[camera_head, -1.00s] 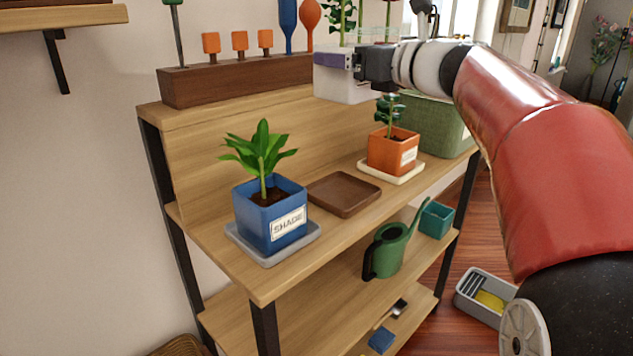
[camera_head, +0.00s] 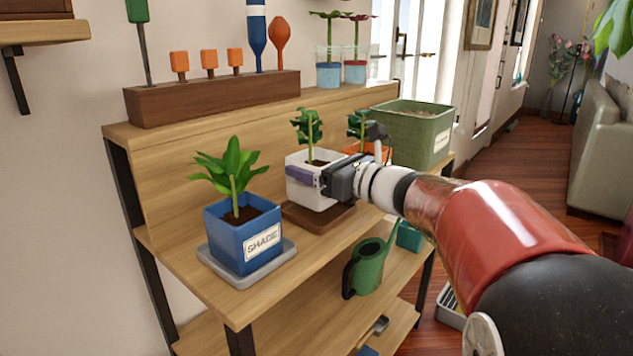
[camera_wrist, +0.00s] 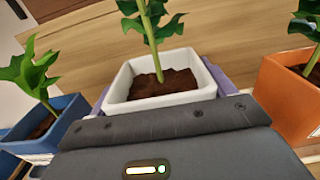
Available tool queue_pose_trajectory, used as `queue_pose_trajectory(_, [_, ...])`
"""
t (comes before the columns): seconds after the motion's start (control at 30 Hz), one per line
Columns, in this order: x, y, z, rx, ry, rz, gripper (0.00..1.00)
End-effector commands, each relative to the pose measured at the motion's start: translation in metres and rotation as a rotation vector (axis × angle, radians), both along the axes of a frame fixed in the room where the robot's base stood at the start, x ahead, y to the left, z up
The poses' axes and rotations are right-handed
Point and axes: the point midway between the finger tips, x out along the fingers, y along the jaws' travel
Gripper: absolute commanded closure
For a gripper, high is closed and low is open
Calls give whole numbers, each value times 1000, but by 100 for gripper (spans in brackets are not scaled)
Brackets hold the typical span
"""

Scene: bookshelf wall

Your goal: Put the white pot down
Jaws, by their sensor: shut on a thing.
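The white pot (camera_head: 310,192) holds dark soil and a green-leaved plant. It is upright over the brown wooden tray (camera_head: 318,219) on the shelf's upper board; I cannot tell whether it touches the tray. My gripper (camera_head: 313,178) is shut on the pot, with purple-grey fingers along its sides. In the wrist view the white pot (camera_wrist: 160,103) sits between the fingers, its rim and soil in plain view. The blue pot marked SHADE (camera_head: 243,236) stands on a grey saucer to the left. The orange pot (camera_wrist: 285,96) is to the right, mostly hidden behind my arm in the head view.
A green planter box (camera_head: 415,135) stands at the back right. A long wooden block (camera_head: 215,103) with tools stands on the raised back ledge. A green watering can (camera_head: 368,268) is on the lower shelf. Bare board (camera_head: 255,296) lies in front of the blue pot.

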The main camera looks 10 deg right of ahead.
Motion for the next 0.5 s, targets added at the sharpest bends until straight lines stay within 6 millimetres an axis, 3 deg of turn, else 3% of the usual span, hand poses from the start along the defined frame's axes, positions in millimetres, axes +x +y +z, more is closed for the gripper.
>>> queue_pose_trajectory(0.2, [0, 0, -27, 0, 0, 0, 57])
queue_pose_trajectory(0.5, [0, 0, -29, 0, -1, 0, 57])
